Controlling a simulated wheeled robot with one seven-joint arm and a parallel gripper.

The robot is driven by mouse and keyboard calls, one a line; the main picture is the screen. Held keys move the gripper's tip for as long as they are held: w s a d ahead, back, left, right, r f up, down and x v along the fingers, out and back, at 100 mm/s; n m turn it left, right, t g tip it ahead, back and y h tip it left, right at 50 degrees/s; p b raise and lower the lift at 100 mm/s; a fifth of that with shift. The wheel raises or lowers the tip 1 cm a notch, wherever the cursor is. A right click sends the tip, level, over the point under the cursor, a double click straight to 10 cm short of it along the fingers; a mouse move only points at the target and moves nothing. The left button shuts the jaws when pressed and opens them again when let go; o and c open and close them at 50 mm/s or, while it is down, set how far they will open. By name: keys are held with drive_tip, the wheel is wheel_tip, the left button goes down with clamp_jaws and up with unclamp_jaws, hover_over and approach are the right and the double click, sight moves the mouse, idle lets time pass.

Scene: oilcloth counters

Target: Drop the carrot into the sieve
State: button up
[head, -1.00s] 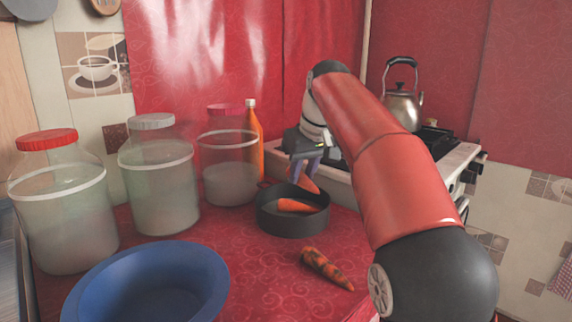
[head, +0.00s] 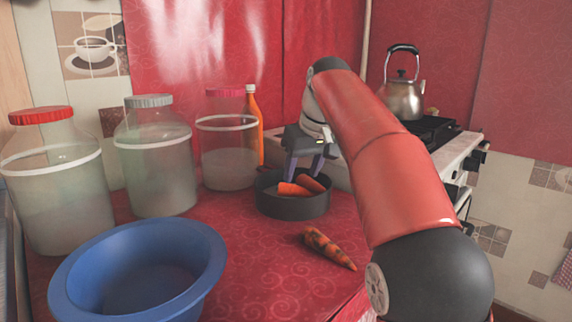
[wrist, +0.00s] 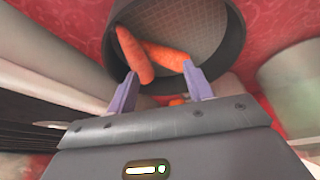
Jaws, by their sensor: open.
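The sieve (head: 290,208) is a dark round pan on the red counter, and its mesh bottom shows in the wrist view (wrist: 196,22). Two orange carrots lie inside it: one toward the left (head: 292,189) and one toward the right (head: 313,183). Both also show in the wrist view, one at the left (wrist: 134,56) and one at the right (wrist: 168,56). My gripper (head: 304,170) is open and empty at the sieve's far side, just above the rim. Its two purple fingers stand apart in the wrist view (wrist: 160,90).
A spotted, dark-patched carrot (head: 328,248) lies on the counter in front of the sieve. A blue bowl (head: 75,285) stands front left. Several jars, one with a red lid (head: 40,115), and an orange bottle (head: 254,125) stand behind. A kettle (head: 403,98) sits on the stove at right.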

drive_tip(key=p+v, duration=0.2)
drive_tip(key=v, duration=0.5)
drive_tip(key=shift+r+p, duration=0.35)
drive_tip(key=shift+p, duration=0.05)
drive_tip(key=shift+s, duration=0.1)
